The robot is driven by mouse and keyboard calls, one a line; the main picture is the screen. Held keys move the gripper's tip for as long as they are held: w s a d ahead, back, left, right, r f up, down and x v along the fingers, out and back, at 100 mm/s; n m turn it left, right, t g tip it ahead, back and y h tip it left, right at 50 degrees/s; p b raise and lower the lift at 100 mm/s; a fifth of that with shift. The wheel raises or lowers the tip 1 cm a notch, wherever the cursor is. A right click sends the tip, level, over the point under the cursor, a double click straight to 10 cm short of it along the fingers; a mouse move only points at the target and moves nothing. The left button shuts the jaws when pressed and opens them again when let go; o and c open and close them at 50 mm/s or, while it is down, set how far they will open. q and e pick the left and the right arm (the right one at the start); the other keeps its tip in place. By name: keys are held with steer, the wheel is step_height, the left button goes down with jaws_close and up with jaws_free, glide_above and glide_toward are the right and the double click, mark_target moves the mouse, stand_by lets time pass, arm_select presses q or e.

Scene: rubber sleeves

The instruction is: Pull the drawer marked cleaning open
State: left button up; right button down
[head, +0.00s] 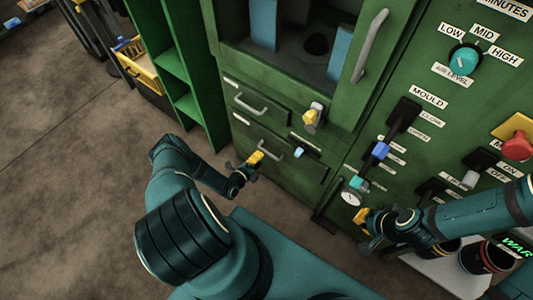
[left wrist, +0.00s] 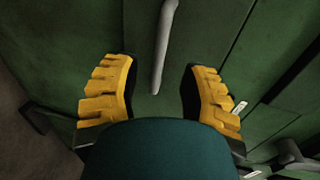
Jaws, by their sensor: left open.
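Two green drawers sit one above the other in the cabinet, and both look closed. The upper drawer has a grey bar handle (head: 250,104). The lower drawer (head: 295,170) has a similar handle (head: 272,152). The small white label by each is too small to read, so I cannot tell which says cleaning. My left gripper (head: 254,160) is at the lower drawer's handle. In the left wrist view its yellow fingers (left wrist: 158,70) are open, with the grey handle (left wrist: 163,45) between them, apart from both. My right gripper (head: 363,220) is by the panel's lower levers; its jaw opening is unclear.
A panel with a teal knob (head: 464,60), a red button (head: 517,146) and levers stands at right. A yellow knob (head: 313,114) sticks out beside the upper drawer. A green shelf (head: 180,85) and a yellow bin (head: 140,72) stand left. The floor (head: 60,190) at left is clear.

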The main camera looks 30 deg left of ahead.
mark_target(266, 151)
arm_select(q)
steer(key=b+x, duration=0.1)
steer(key=x, duration=0.4)
steer(key=shift+w+f, duration=0.1)
steer(key=shift+w, duration=0.25)
steer(key=shift+o, duration=0.3)
jaws_close()
